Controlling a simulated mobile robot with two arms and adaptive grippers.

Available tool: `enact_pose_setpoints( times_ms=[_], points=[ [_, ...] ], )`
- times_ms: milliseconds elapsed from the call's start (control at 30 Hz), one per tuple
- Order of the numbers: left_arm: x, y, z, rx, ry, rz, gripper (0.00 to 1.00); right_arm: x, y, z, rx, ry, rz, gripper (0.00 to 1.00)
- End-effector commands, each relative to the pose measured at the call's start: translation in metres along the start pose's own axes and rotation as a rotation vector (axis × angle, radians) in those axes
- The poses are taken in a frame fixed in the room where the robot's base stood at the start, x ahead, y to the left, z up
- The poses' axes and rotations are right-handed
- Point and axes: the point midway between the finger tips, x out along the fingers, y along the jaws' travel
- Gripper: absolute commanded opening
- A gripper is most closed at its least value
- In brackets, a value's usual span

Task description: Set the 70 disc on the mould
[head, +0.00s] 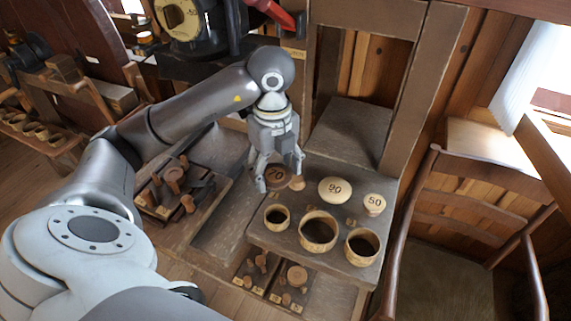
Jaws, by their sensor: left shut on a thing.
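The brown 70 disc (277,178) is between the fingers of my left gripper (279,177), which is shut on it, at the back left of the grey wooden bench. Whether the disc touches the bench is unclear. Three round hollow wooden moulds stand in the front row: a small one at left (277,217), the widest in the middle (319,231) and a medium one at right (362,246). Their dark openings look empty. The pale 90 disc (335,189) and the smaller 50 disc (374,203) are behind them. My right gripper is not in view.
A small light wooden piece (297,184) is close beside the held disc. A tray of turned spools (182,189) lies left, and more spools (297,276) sit below the bench front. A wooden chair (470,220) stands right. An upright post (420,85) rises behind.

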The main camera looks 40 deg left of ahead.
Motion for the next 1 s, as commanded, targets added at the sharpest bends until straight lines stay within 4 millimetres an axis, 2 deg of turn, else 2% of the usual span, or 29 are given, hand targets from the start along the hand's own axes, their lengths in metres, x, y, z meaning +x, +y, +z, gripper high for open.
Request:
enact_pose_setpoints(
  times_ms=[200,433,567,667,1000],
  points=[
    [-0.009,0.017,-0.009,0.001,-0.001,-0.001,0.53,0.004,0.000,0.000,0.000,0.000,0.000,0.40],
    [-0.010,0.020,-0.012,0.005,0.001,0.000,0.53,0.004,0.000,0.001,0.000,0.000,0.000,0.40],
    [-0.009,0.019,-0.013,0.071,0.002,0.001,0.53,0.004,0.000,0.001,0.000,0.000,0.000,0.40],
    [-0.007,0.018,-0.017,0.189,0.003,0.000,0.53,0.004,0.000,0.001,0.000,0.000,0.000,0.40],
    [0.001,0.013,-0.032,0.790,0.006,0.000,0.53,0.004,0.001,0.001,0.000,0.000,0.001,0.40]
  ],
)
